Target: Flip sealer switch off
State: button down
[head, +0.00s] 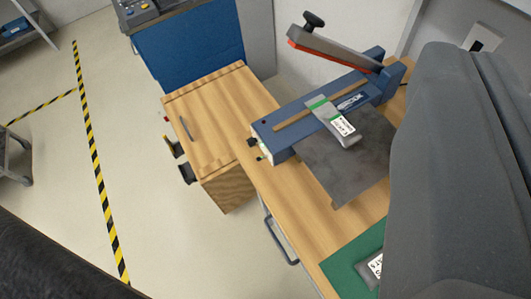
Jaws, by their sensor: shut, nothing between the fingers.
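The blue sealer (290,122) lies on the wooden bench top, its lever arm (335,46) raised, with a red edge and a black knob. Its near left end has a pale plate with a small dark part (252,142) sticking out, possibly the switch; it is too small to read its position. A grey pouch with a green band and white label (338,124) lies across the sealer and a dark grey metal plate (345,165). My gripper's fingers do not show. A large grey part, which looks like my arm, hides the right side.
A green mat (343,267) with another labelled pouch (375,266) lies at the bench front. A wooden cabinet (222,110) adjoins the bench on the left. A blue unit (190,50) stands behind it. Open floor with striped tape (90,150) is at left.

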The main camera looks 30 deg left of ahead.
jog(key=w+a+f+n+g+y+p, duration=0.1)
jog(key=w+a+f+n+g+y, duration=0.2)
jog(key=w+f, duration=0.4)
jog(key=w+a+f+n+g+y, duration=0.1)
jog(key=w+a+f+g+y, duration=0.15)
jog(key=w+a+f, duration=0.45)
jog(key=w+f+n+g+y, duration=0.1)
jog(key=w+f+g, duration=0.3)
jog(key=f, duration=0.7)
jog(key=w+a+f+n+g+y+p, duration=0.1)
jog(key=w+f+n+g, duration=0.3)
jog(key=f, duration=0.6)
jog(key=shift+a+f, duration=0.25)
jog(key=shift+f, duration=0.1)
jog(key=shift+g, duration=0.25)
send_over(263, 157)
jog(key=d, duration=0.1)
notch_tip(263, 157, down, 9)
jog(key=shift+s+f+b, duration=0.15)
jog(key=shift+f+b, duration=0.25)
jog(key=shift+f, duration=0.75)
